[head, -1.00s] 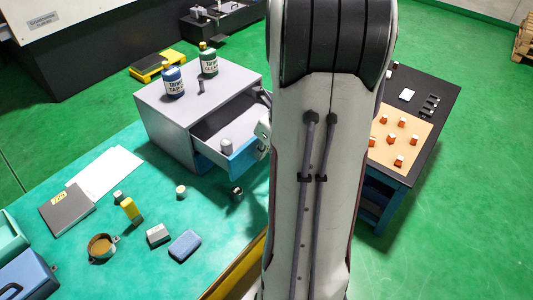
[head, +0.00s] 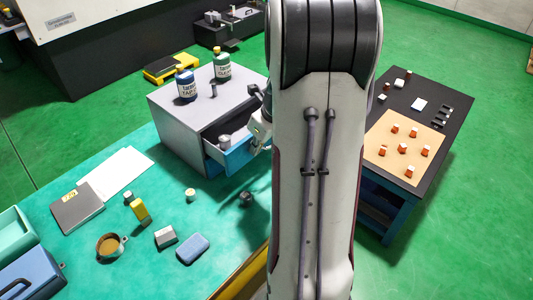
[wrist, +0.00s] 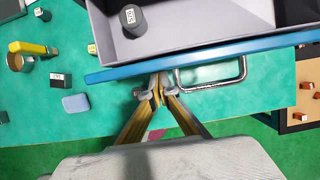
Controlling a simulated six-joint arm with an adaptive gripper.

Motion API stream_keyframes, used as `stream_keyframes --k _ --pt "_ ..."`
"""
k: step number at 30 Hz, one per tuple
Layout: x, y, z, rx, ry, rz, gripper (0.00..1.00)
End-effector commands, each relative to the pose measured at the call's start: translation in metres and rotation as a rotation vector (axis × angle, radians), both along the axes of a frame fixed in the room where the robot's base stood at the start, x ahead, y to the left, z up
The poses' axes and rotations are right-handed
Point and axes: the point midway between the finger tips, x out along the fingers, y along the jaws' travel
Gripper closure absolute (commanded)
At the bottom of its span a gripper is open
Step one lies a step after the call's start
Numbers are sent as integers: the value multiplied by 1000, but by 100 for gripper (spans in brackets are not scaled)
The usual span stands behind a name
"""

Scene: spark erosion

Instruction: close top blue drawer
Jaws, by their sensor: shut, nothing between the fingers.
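The grey cabinet (head: 177,128) stands on the green bench. Its top blue drawer (head: 238,156) is partly open, and a small dark-capped grey cylinder (head: 224,142) sits inside. In the wrist view the blue drawer front (wrist: 110,74) crosses the picture, with its metal handle (wrist: 243,72) to the right of my fingers. My gripper (wrist: 158,92) is shut and empty, its fingertips at the outer side of the drawer front, left of the handle. They look to be touching it or very close. In the head view my arm hides most of the gripper and the drawer's right end.
Two bottles, blue (head: 186,86) and green (head: 222,67), stand on the cabinet. A dark side table (head: 427,125) with several small parts is at right.

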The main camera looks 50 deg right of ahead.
Motion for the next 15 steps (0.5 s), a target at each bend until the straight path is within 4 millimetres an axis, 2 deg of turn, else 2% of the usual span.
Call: stream_keyframes --k 1,6,15 --pt "12 0 0 -1 -1 5 100" --pt "45 0 0 -2 0 5 100" --pt "91 0 0 -2 -1 1 100"
